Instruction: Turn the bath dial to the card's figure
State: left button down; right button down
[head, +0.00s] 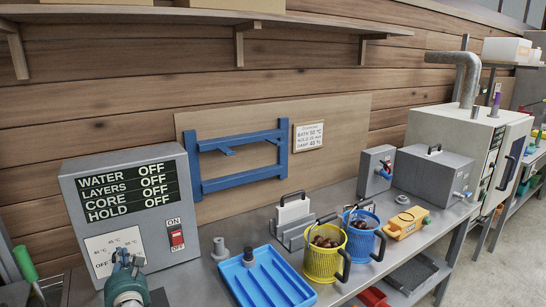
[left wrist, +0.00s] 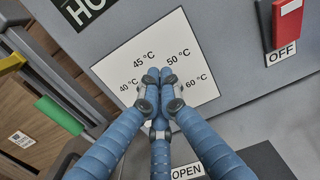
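The bath dial's white plate (head: 102,246) is on the front of the grey control box; in the left wrist view the plate (left wrist: 196,50) shows 40, 45, 50 and 60 °C. My left gripper (head: 126,258) is at the plate's middle. Its blue fingers (left wrist: 153,84) are drawn together there, closed around the dial's place; they hide the knob, so its pointing cannot be read. The card (head: 308,135) on the back board reads bath 50 °C. My right gripper is not in view.
The box display (head: 128,190) reads OFF on every line. A red switch (head: 176,238) sits right of the dial. A blue tray (head: 265,278), a yellow basket (head: 322,265) and a blue basket (head: 360,246) with chestnuts stand to the right. A green handle (head: 25,262) is at left.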

pick_arm(q)
jog(key=shift+s+a+f, duration=0.15)
jog(key=shift+f, duration=0.45)
dwell(0.6)
jog(key=shift+s+a+p, duration=0.25)
jog(key=shift+a+p, duration=0.15)
jog(key=shift+a, duration=0.05)
jog(key=shift+s+a+p, duration=0.2)
jog(key=shift+a+p, duration=0.2)
jog(key=shift+a, duration=0.05)
jog(key=shift+r, duration=0.2)
dwell(0.5)
jog(key=shift+s+a+r+p, duration=0.15)
jog(key=shift+r+p, duration=0.15)
jog(key=shift+p, duration=0.25)
jog(key=p+v, duration=0.2)
jog(key=v, duration=0.4)
